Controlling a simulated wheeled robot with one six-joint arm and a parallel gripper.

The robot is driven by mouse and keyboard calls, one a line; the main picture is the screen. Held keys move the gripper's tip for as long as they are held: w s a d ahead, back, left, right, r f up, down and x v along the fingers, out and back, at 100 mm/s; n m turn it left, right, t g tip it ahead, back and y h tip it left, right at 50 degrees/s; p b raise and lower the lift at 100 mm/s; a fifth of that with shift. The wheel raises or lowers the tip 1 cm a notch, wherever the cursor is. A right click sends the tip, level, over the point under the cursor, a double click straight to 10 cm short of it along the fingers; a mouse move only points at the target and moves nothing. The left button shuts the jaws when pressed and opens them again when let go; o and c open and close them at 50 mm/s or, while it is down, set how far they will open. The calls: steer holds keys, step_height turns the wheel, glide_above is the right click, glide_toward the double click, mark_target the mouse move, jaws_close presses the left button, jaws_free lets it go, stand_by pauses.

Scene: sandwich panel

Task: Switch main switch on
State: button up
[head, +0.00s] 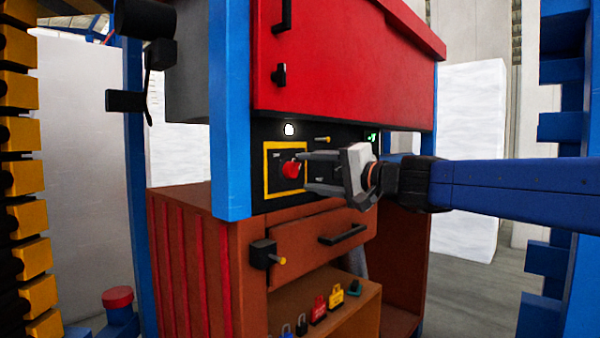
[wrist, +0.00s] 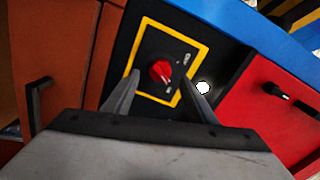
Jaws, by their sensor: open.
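The main switch is a red rotary knob (head: 291,169) inside a yellow square frame (head: 267,188) on a black control panel. In the wrist view the red knob (wrist: 160,71) sits between and just beyond my fingertips. My gripper (head: 306,171) comes in from the right, at the panel's height. Its two fingers (wrist: 160,86) are apart, one on each side of the knob. I cannot tell whether a fingertip touches the knob. Small labels beside the knob are too small to read.
A red cabinet door (head: 345,65) is above. A brown drawer (head: 320,232) and a shelf with several coloured padlocks (head: 319,309) are below. A blue post (head: 230,130) stands left of the panel.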

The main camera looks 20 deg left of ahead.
mark_target(298, 171)
steer(key=shift+x, duration=2.1)
